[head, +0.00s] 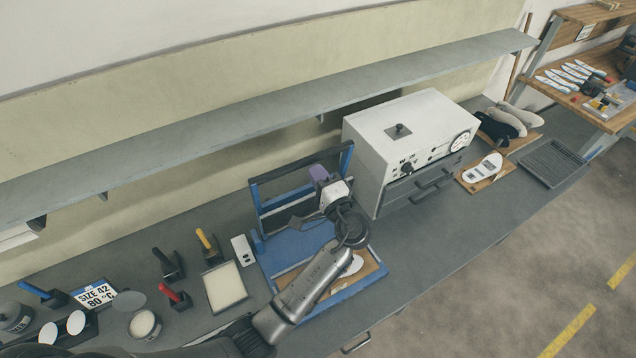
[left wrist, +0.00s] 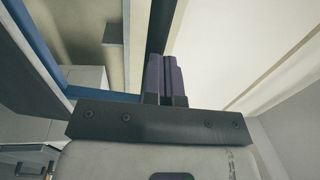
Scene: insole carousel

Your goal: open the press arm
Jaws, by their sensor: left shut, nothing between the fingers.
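The press has a blue base (head: 345,292) on the bench. Its blue framed press arm (head: 262,207) stands raised, roughly upright, at the back of the base. A white insole (head: 352,266) on a brown board lies on the base, partly hidden by my left arm. My left gripper (head: 318,172), with purple fingers, is at the upper right part of the raised frame. Its fingers are together and empty in the left wrist view (left wrist: 165,75), close to a dark bar and a blue bar (left wrist: 40,50). I cannot tell whether they touch the frame. My right gripper is not in view.
A white oven (head: 375,130) stands just right of the press. A long grey shelf (head: 250,95) runs above the bench behind it. Left are a white pad tray (head: 224,287), tools in holders and a size sign (head: 95,295). Insoles on boards (head: 484,170) lie right of the oven.

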